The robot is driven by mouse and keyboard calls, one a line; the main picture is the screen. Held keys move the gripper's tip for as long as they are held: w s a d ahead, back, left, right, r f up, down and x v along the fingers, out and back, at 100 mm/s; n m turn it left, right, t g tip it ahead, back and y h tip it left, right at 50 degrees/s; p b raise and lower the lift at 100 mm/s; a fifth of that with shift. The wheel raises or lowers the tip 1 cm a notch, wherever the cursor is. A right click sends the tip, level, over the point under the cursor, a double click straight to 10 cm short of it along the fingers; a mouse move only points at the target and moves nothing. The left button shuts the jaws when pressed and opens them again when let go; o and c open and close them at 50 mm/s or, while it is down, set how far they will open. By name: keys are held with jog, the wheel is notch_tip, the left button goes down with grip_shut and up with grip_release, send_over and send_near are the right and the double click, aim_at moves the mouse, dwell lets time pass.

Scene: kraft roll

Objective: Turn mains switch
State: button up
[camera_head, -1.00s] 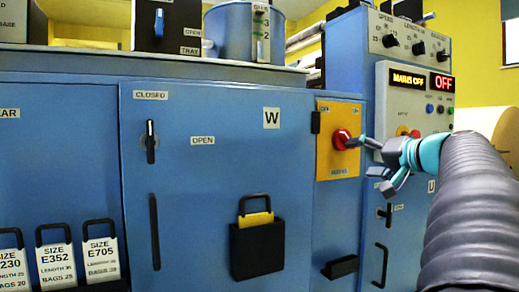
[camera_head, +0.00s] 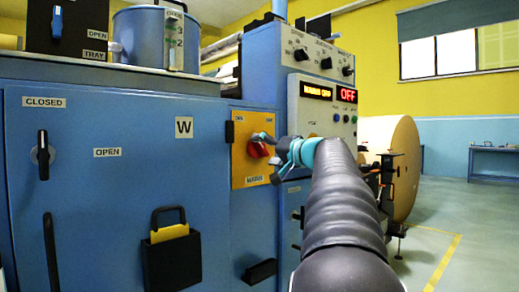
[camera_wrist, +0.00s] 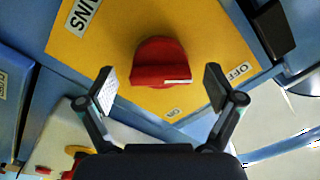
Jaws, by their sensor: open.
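The mains switch (camera_head: 257,149) is a red knob on a yellow plate (camera_head: 240,181) on the blue machine's front. In the wrist view the red knob (camera_wrist: 160,62) sits ahead of my gripper (camera_wrist: 158,88), centred between its two spread fingers. A white mark shows on the knob's lower right edge, between the OFF label (camera_wrist: 238,70) and a small label (camera_wrist: 173,113) that looks like ON. In the head view my gripper (camera_head: 270,150) is at the knob and partly covers it. It is open and holds nothing; contact cannot be told.
A display panel (camera_head: 329,93) above right shows amber text, hard to read, and a red OFF. A black block (camera_wrist: 270,28) stands beside the plate. A black pocket (camera_head: 172,262) is on the door to the left.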

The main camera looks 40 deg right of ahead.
jog(key=shift+w+a, duration=0.1)
jog(key=shift+w, duration=1.05)
jog(key=c, duration=1.1)
jog(key=shift+c, duration=0.2)
